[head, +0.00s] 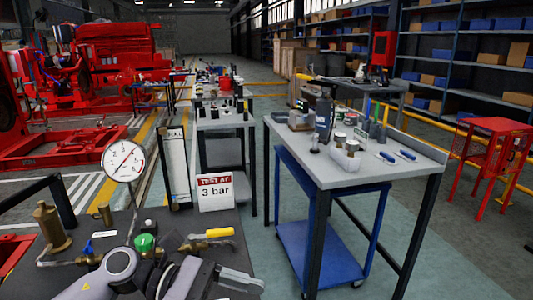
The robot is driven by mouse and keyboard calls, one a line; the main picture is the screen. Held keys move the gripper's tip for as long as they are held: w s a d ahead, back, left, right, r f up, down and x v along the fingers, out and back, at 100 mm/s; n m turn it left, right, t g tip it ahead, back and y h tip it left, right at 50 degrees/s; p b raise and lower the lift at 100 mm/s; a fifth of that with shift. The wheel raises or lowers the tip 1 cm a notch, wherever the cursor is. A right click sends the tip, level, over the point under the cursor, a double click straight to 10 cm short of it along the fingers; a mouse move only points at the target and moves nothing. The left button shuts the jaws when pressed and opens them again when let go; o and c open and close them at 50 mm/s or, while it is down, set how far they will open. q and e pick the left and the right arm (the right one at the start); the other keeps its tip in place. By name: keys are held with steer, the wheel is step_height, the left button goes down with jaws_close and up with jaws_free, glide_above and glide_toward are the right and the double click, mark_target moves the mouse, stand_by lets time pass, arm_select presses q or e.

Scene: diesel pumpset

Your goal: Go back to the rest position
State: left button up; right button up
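One of my arms comes in along the bottom from the left, so I take it as my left arm. Its gripper (240,282) points right, low over the front edge of the dark bench top (205,222). The frame's lower edge cuts it off, and I cannot tell whether its fingers are apart. Nothing shows between them. My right gripper is not in view. Close behind the arm are a green-capped fitting (145,243), a yellow-handled valve (219,233) and a blue-handled valve (88,249).
A round gauge (123,160) and a "TEST AT 3 bar" sign (215,192) stand upright on the bench. A brass cylinder (51,227) stands at left. A grey worktable (385,172) with bottles and tools is at right. Open floor lies between bench and worktable.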

arm_select(q)
steer(key=w+a+f+n+t+y+p, duration=0.1)
steer(key=w+a+n+t+p, duration=0.15)
steer(key=n+t, duration=1.1)
steer(key=w+a+f+n+t+y+p, duration=0.1)
steer(key=a+n+t+p, duration=0.35)
steer(key=n, duration=1.55)
steer(key=s+a+f+n+y+b, duration=0.1)
steer(key=s+a+f+n+y, duration=0.1)
steer(key=f+n+y, duration=0.3)
steer(key=s+a+f+n+y, duration=0.25)
steer(key=f+n, duration=0.25)
steer(key=n, duration=0.3)
steer(key=s+a+f+n+g+y, duration=0.4)
steer(key=s+f+n, duration=0.4)
steer(key=s+f, duration=0.1)
steer(key=shift+s+a+g+p, duration=0.4)
steer(key=shift+p, duration=0.05)
